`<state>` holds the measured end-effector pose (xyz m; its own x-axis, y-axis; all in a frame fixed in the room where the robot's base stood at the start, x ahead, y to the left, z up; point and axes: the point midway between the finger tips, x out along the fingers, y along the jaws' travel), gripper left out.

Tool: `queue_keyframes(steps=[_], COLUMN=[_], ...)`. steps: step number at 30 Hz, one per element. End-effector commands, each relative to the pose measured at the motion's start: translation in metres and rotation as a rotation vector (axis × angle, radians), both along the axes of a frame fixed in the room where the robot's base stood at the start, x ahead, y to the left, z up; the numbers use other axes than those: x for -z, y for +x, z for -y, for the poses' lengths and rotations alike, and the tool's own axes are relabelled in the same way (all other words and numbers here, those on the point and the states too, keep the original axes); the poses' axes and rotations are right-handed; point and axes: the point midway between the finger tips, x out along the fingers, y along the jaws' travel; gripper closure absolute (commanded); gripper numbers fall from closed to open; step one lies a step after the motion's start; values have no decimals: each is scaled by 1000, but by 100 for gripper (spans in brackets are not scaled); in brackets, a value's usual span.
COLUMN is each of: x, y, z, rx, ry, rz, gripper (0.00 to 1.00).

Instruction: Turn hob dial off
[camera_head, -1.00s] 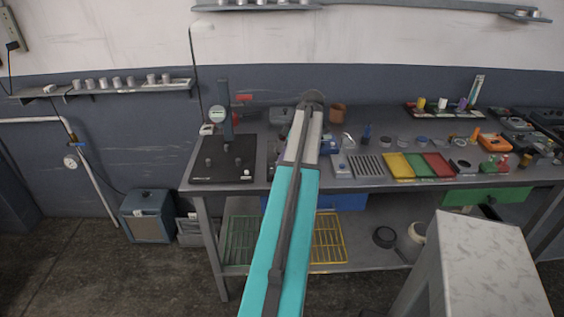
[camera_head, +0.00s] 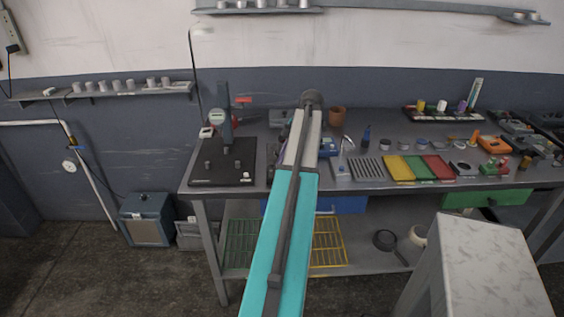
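I cannot pick out a hob or its dial for certain in the head view. A black flat plate (camera_head: 205,178) lies at the left end of the workbench (camera_head: 345,204), with two short dark knobs (camera_head: 237,164) and a gauge stand (camera_head: 225,128) on it. I cannot tell whether this is the hob. My teal and grey arm (camera_head: 291,240) reaches up the middle of the view over the bench, right of the plate. My gripper is not visible; the arm hides part of the bench behind it.
Yellow, green and red trays (camera_head: 418,167), an orange device (camera_head: 493,144) and small parts crowd the bench's right side. A brown cup (camera_head: 337,117) stands behind the arm. A dark pan (camera_head: 385,239) lies on the lower shelf. A pale block (camera_head: 488,265) stands front right.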

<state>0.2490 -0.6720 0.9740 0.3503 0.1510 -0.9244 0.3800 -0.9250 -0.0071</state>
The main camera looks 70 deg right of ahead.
Motion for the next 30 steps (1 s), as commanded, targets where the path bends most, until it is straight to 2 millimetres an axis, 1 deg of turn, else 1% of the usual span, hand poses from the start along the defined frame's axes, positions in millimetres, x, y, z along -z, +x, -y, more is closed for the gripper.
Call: queue_keyframes(steps=[10, 16, 23, 30], x=[0, -7, -28, -59], y=[1, -1, -9, -21], z=[2, 4, 8, 14], rx=[3, 3, 4, 4], ry=[-6, -7, -8, -9], rz=[4, 4, 4, 4], gripper=[73, 73, 73, 73])
